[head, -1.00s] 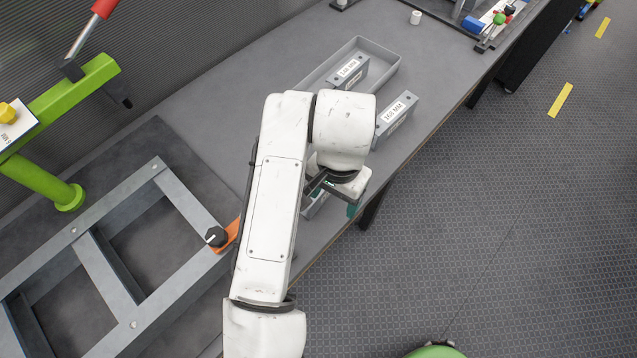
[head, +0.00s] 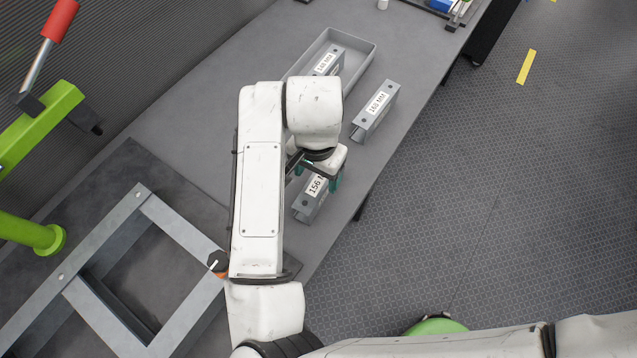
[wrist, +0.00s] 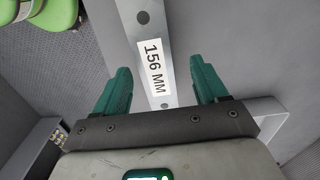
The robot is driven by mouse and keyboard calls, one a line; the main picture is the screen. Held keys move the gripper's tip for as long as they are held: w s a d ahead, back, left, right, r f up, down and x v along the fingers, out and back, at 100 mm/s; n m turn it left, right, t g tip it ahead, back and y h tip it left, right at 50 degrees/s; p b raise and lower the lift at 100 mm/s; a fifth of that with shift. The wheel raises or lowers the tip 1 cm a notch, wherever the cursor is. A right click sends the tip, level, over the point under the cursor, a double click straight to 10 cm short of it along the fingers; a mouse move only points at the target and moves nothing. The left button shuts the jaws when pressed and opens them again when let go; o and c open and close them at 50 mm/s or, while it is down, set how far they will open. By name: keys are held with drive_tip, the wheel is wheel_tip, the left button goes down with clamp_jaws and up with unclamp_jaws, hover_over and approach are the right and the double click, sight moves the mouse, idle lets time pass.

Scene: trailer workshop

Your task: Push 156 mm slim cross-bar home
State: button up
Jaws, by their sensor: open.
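The slim grey cross-bar labelled 156 MM (head: 309,205) lies on the bench near its front edge, partly hidden by my gripper (head: 318,180). My gripper is over its far end. In the wrist view the bar (wrist: 143,18) runs between the two teal fingers of my gripper (wrist: 162,72), which are open with a gap on both sides. I cannot tell how far above the bar the fingertips are. A grey metal frame (head: 95,232) with an open bay lies at the left, on a dark mat. No bar is in my grip.
A bar labelled 168 MM (head: 366,122) lies to the right of a grey tray (head: 368,62), which holds another labelled bar (head: 327,62). A black knob (head: 217,261) sits at the frame's right corner. A green clamp arm (head: 40,120) with a red handle stands at far left.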

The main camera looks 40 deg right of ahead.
sight(319, 180)
drive_tip(key=f, duration=0.5)
drive_tip(key=shift+s+d+f, duration=0.1)
drive_tip(key=shift+s+d, duration=0.05)
drive_tip(key=shift+s, duration=0.05)
drive_tip(key=c, duration=1.1)
